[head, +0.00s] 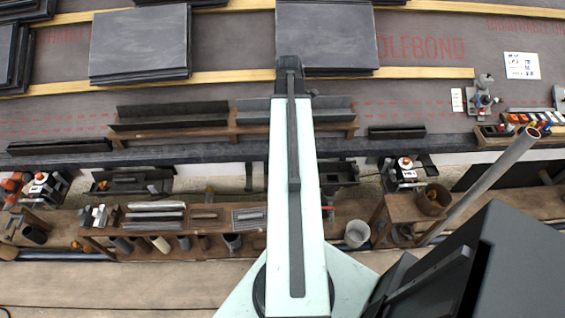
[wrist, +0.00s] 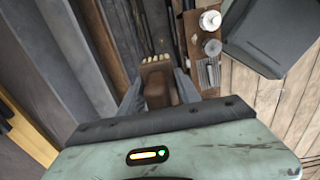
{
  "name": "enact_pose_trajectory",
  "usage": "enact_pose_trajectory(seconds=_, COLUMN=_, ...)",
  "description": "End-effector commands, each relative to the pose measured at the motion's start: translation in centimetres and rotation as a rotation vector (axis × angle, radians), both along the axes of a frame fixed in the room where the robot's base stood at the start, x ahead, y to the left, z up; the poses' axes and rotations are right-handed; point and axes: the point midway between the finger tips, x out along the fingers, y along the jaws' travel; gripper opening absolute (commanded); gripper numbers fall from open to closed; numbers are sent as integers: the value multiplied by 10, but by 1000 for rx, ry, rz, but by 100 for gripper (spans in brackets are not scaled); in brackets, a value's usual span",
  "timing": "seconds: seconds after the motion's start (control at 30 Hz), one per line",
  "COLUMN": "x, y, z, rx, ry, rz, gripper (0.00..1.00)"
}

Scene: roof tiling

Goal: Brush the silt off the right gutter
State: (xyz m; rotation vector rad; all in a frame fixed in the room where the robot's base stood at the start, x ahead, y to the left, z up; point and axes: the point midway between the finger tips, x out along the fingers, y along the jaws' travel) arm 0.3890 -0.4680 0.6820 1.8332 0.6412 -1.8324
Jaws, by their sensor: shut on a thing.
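In the wrist view my gripper (wrist: 159,82) is shut on a brown wooden brush (wrist: 157,92), with a row of pale bristle tufts at its far end. In the head view my arm covers the middle, and the brush cannot be made out. Two dark gutter lengths rest on wooden supports at the roof's lower edge: a left gutter (head: 172,115) and a right gutter (head: 335,108), which my arm partly hides. Silt cannot be made out in them. Long grey surfaces (wrist: 65,45) run along the left of the wrist view; I cannot tell whether they include a gutter.
Stacks of dark slates (head: 140,42) lie on the roof between wooden battens (head: 420,73). A wooden bench (head: 135,240) with tools and pipes stands below the eave at left. A grey bucket (head: 357,234) and a slanted pole (head: 490,180) are at right.

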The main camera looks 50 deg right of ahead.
Motion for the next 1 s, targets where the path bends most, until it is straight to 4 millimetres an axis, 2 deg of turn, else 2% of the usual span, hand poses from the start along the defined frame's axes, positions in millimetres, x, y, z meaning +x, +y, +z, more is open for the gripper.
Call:
enact_pose_trajectory(seconds=0.17, x=-2, y=-1, z=-14, rx=0, ry=0, rz=-4, gripper=7)
enact_pose_trajectory(seconds=0.27, x=-3, y=0, z=-35, rx=0, ry=0, rz=-2, gripper=7)
enact_pose_trajectory(seconds=0.37, x=-3, y=2, z=-66, rx=0, ry=0, rz=3, gripper=7)
enact_pose_trajectory(seconds=0.7, x=-1, y=12, z=-188, rx=0, ry=0, rz=27, gripper=7)
enact_pose_trajectory(seconds=0.8, x=-1, y=14, z=-213, rx=0, ry=0, rz=33, gripper=7)
enact_pose_trajectory(seconds=0.9, x=-1, y=15, z=-223, rx=0, ry=0, rz=36, gripper=7)
enact_pose_trajectory(seconds=1.0, x=-1, y=15, z=-221, rx=0, ry=0, rz=37, gripper=7)
